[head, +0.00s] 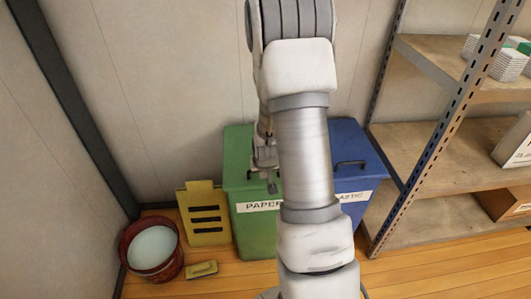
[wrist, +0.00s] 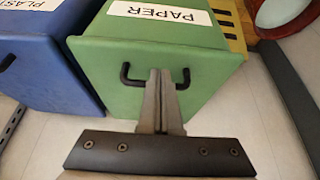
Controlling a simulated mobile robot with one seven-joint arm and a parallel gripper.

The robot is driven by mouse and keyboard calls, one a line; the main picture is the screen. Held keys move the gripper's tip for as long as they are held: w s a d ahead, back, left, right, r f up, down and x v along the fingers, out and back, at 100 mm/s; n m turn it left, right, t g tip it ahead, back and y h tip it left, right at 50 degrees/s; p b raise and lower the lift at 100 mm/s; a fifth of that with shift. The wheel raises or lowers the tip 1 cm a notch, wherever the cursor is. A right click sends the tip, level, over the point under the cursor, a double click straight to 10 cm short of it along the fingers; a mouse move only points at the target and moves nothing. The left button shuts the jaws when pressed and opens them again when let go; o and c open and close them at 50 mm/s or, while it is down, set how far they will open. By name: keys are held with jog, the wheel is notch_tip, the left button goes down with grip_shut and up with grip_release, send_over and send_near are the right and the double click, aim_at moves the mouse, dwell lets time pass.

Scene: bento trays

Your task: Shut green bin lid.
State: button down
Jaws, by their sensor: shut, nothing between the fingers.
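The green bin (head: 256,232) marked PAPER stands against the back wall, partly behind my arm. Its green lid (head: 236,160) looks flat across the bin's top, about level with the blue bin's lid. In the wrist view the green lid (wrist: 110,65) fills the middle, with a dark handle (wrist: 126,75) on it. My gripper (head: 271,188) is above the lid, near its front edge in the head view. In the wrist view my gripper (wrist: 161,72) is shut and empty, its fingers in front of the handle's middle and hiding part of it. Contact cannot be told.
A blue bin (head: 362,150) marked PLASTIC stands right beside the green one, its lid down. A metal shelf (head: 440,160) stands at the right.

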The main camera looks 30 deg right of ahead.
jog(key=w+p+v, duration=0.1)
jog(key=p+v, duration=0.4)
jog(key=v, duration=1.1)
jog(key=shift+d+r, duration=0.25)
jog(key=shift+r, duration=0.2)
jog(key=shift+s, duration=0.1)
